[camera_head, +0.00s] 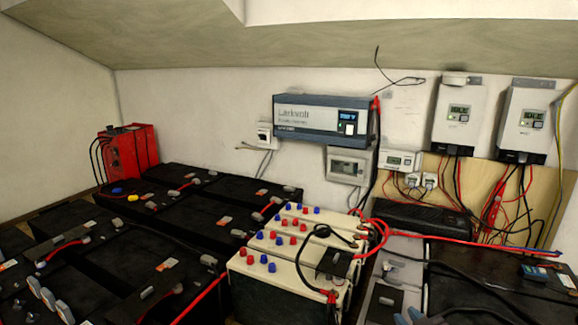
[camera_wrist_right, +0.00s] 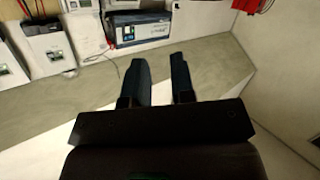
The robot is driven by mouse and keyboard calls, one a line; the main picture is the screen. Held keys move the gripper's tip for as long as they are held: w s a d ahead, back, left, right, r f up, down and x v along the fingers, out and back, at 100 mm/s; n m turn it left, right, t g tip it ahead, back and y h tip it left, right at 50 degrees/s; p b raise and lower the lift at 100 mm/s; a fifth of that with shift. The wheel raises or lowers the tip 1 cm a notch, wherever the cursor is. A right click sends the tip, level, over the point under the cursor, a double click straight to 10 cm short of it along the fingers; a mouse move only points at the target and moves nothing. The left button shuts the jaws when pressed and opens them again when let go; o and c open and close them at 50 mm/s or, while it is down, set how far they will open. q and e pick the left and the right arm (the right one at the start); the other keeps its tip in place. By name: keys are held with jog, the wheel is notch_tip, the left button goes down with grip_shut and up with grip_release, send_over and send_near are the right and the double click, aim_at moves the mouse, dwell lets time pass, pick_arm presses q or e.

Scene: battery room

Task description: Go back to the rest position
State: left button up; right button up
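My right gripper (camera_wrist_right: 158,62) shows in the right wrist view with its two dark fingers apart. The gap between them is empty, and they touch nothing that I can see. Behind the fingers are a pale wall and a grey-green sloped surface. I do not see my left gripper in either view.
Black batteries (camera_head: 205,230) fill the left and middle, with cream batteries (camera_head: 290,277) beside them. A red unit (camera_head: 128,150) stands back left. An inverter (camera_head: 322,118) and controllers (camera_head: 458,115) hang on the wall. Red and black cables (camera_head: 440,238) cross the right side.

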jog(key=s+f+m+g+h, duration=0.1)
jog(key=s+f, duration=0.4)
jog(key=s, duration=0.4)
jog(key=s+d+f+m+g+h, duration=0.1)
jog(key=s+f+m+g, duration=0.1)
jog(key=s+f, duration=0.4)
jog(key=s+d+f+m+g+h, duration=0.1)
jog(key=s+f, duration=0.4)
jog(key=s, duration=0.7)
jog(key=shift+f+g, duration=0.25)
jog(key=shift+g, duration=0.05)
